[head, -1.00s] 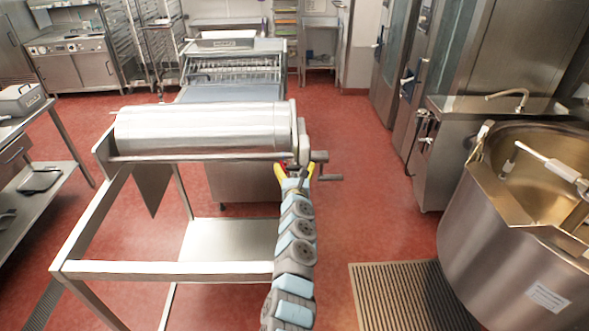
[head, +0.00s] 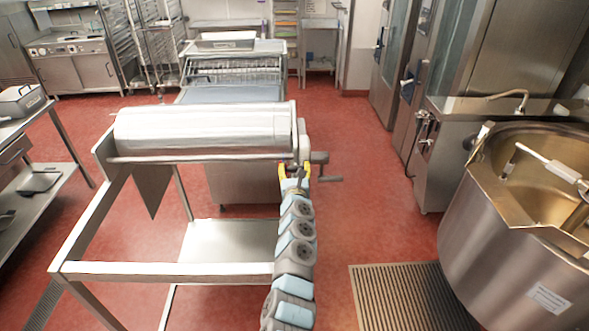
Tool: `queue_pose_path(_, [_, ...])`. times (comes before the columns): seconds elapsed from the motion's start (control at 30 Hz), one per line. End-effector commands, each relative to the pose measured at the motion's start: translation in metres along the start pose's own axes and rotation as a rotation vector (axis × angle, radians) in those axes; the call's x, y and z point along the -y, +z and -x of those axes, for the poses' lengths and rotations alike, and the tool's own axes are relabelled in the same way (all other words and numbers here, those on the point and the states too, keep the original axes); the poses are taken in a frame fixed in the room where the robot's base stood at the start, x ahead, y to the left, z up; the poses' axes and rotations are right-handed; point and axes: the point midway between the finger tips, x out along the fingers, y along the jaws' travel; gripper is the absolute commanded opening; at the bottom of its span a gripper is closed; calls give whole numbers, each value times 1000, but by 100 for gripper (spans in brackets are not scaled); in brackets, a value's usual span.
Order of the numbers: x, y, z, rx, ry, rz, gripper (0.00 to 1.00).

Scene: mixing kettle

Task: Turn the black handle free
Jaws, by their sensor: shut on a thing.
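A wide metal roller (head: 200,130) lies across the top of a steel frame. At its right end is a bracket with dark crank-like parts (head: 320,158), some sticking out to the right. My gripper (head: 295,172), with yellow fingers, is at this right end, just below and left of those parts. It is shut on a small part there, which seems to be the black handle. The handle is mostly hidden by the fingers and my wrist, so its angle cannot be told. My arm reaches up to it from the bottom of the head view.
The large mixing kettle (head: 505,250) stands at the right, with a floor grate (head: 405,297) in front. A steel table (head: 30,185) is at the left. A machine with a blue belt (head: 230,94) stands behind the roller. Red floor is clear right of the roller.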

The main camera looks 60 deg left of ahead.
Motion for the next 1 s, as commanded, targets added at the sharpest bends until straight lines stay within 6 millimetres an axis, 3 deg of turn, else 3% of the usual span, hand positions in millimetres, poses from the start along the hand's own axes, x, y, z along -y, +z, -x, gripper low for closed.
queue_pose_path(1.0, [-3, -7, 0, 2, 0, 898, 27])
